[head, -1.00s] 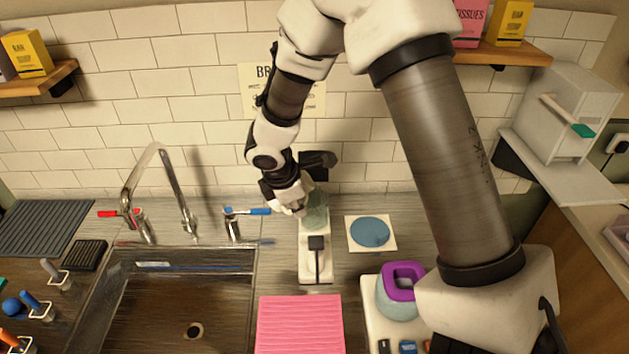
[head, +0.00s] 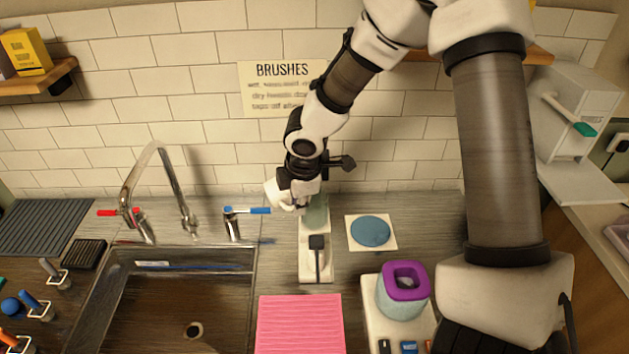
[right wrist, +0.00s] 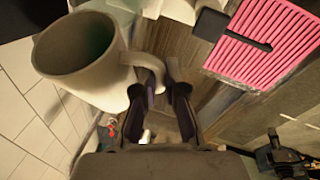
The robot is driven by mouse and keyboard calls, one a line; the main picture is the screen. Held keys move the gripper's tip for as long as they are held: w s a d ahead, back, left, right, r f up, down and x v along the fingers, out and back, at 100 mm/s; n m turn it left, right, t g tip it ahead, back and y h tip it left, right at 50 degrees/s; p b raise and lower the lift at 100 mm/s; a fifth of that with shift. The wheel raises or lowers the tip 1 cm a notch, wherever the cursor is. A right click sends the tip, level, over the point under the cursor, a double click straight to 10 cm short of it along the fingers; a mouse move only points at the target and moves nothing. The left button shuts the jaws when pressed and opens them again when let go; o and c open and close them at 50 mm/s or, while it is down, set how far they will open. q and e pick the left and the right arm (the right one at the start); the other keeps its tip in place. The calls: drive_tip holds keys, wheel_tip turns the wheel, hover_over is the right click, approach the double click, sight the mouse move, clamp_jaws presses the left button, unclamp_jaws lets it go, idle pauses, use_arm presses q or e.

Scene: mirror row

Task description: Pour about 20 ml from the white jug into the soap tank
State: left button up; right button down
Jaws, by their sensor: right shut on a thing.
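The white jug (head: 281,192) hangs in my right gripper (head: 298,203) just left of the soap tank. In the right wrist view the jug (right wrist: 80,75) is large, with its open mouth in sight and a dark green inside. The right gripper (right wrist: 158,90) is shut on its handle. The soap tank (head: 317,212) is pale green and see-through, partly hidden behind my gripper. It sits at the back of a white stand (head: 306,270) with a black lever. I cannot tell whether liquid is leaving the jug. My left gripper is out of view.
A tap (head: 160,180) and a sink (head: 170,305) lie to the left. A blue disc (head: 370,231) on a white card lies right of the stand. A pink ribbed mat (head: 300,322) is in front. A purple-rimmed container (head: 404,290) stands front right.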

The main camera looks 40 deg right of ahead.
drive_tip(key=shift+d+r+t+y, duration=0.1)
drive_tip(key=shift+d+t+y, duration=0.1)
drive_tip(key=shift+t+y, duration=0.15)
drive_tip(key=shift+a, duration=0.15)
idle(0.3)
drive_tip(key=shift+r, duration=0.1)
idle(1.4)
